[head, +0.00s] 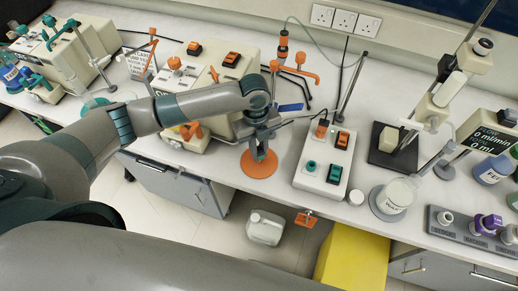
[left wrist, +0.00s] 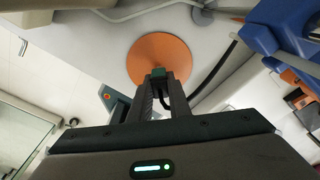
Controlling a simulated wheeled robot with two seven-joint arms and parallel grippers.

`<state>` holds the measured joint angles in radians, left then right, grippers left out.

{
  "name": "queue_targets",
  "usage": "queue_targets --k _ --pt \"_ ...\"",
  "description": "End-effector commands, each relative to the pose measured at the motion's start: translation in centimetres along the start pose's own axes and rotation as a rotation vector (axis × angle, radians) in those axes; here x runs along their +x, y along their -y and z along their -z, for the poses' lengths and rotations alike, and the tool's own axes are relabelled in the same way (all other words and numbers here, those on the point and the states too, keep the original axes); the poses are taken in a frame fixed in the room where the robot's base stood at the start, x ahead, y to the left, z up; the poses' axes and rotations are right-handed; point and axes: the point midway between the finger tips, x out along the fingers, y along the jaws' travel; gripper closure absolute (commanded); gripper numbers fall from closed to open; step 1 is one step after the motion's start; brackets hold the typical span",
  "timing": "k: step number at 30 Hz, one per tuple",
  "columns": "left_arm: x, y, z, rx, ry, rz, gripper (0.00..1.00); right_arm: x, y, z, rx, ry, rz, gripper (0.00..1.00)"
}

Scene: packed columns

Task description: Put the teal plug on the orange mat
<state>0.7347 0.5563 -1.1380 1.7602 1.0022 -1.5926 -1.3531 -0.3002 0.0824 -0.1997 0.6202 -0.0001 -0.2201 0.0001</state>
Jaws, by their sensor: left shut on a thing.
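The orange mat (head: 256,172) is a flat round disc on the white bench near its front edge; it also shows in the left wrist view (left wrist: 150,52). My left gripper (head: 260,152) points down over the mat. In the left wrist view my left gripper (left wrist: 160,80) is shut on the small teal plug (left wrist: 158,72), which sits between the fingertips with the mat behind it. In the head view the fingers hide the plug. I cannot tell whether the plug touches the mat. My right gripper is not in view.
A pale control box (head: 325,158) with orange switches and a teal knob stands right of the mat. A beige machine (head: 205,85) stands behind and left. A bottle (head: 396,196) and a grey rack (head: 468,232) are farther right. The bench edge lies just in front.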

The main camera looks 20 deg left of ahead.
Motion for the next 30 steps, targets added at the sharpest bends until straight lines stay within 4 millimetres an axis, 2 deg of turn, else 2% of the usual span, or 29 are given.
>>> queue_targets --k 8,9,10,11,24,30 --pt "0.4 0.0 0.0 0.0 0.0 -0.001 1.0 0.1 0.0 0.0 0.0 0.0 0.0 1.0" --pt "0.3 0.0 0.0 0.0 0.0 0.0 0.74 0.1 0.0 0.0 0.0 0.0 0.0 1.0" --pt "0.3 0.0 0.0 0.0 0.0 0.0 0.67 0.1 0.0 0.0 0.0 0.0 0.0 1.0" --pt "0.3 0.0 0.0 0.0 0.0 0.0 0.65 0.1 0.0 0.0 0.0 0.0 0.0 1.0" --pt "-0.2 0.0 -0.1 -0.001 0.001 0.0 0.65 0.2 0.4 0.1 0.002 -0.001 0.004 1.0" --pt "-2.1 0.0 -0.1 0.001 0.003 0.001 0.65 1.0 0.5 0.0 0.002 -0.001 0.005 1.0"
